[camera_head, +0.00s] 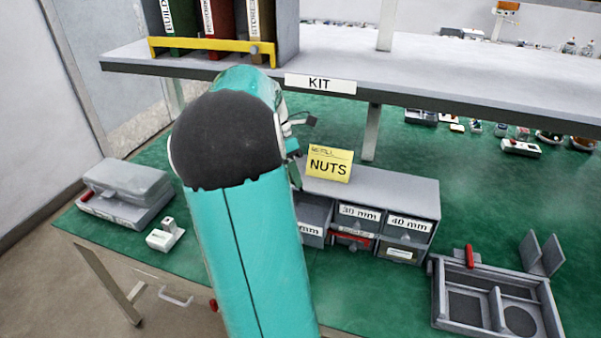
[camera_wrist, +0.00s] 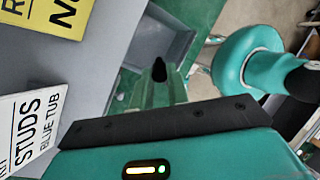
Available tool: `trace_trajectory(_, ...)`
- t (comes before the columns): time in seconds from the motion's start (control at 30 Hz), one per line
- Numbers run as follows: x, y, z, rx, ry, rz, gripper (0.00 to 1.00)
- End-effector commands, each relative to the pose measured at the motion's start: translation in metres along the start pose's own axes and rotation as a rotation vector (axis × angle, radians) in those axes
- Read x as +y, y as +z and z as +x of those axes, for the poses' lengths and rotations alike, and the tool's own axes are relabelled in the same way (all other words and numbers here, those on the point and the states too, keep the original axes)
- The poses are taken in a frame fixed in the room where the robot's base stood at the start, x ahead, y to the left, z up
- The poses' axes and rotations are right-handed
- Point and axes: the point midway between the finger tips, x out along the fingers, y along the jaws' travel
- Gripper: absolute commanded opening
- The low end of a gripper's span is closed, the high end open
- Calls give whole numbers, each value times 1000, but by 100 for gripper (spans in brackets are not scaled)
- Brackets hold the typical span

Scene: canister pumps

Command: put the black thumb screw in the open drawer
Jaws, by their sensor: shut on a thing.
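The black thumb screw (camera_wrist: 158,69) shows as a small dark piece at the fingertips in the wrist view; its full shape cannot be made out. My gripper (camera_wrist: 159,80) is shut on it. In the wrist view the open drawer (camera_wrist: 182,46) is a grey box just beyond the fingertips, and the screw appears over or near its opening; the height between them cannot be told. In the head view the open drawer (camera_head: 314,212) sticks out at the left of the grey cabinet, partly hidden by my arm. There my gripper (camera_head: 296,172) is mostly hidden behind my arm.
The grey drawer cabinet (camera_head: 420,195) has shut drawers marked 30 mm and 40 mm and a yellow NUTS card (camera_head: 329,165) on top. A shelf (camera_head: 430,72) hangs above.

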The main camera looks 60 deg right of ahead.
Motion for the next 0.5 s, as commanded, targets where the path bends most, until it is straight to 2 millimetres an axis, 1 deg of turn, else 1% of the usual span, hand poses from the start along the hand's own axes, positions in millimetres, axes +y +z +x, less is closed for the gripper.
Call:
trace_trajectory(0.1,-10,12,-2,-13,-5,-10,0)
trace_trajectory(0.2,-13,15,-2,-17,-8,-15,0)
trace_trajectory(0.37,-11,14,4,-17,-11,-16,0)
trace_trajectory(0.5,-7,11,15,-18,-9,-16,0)
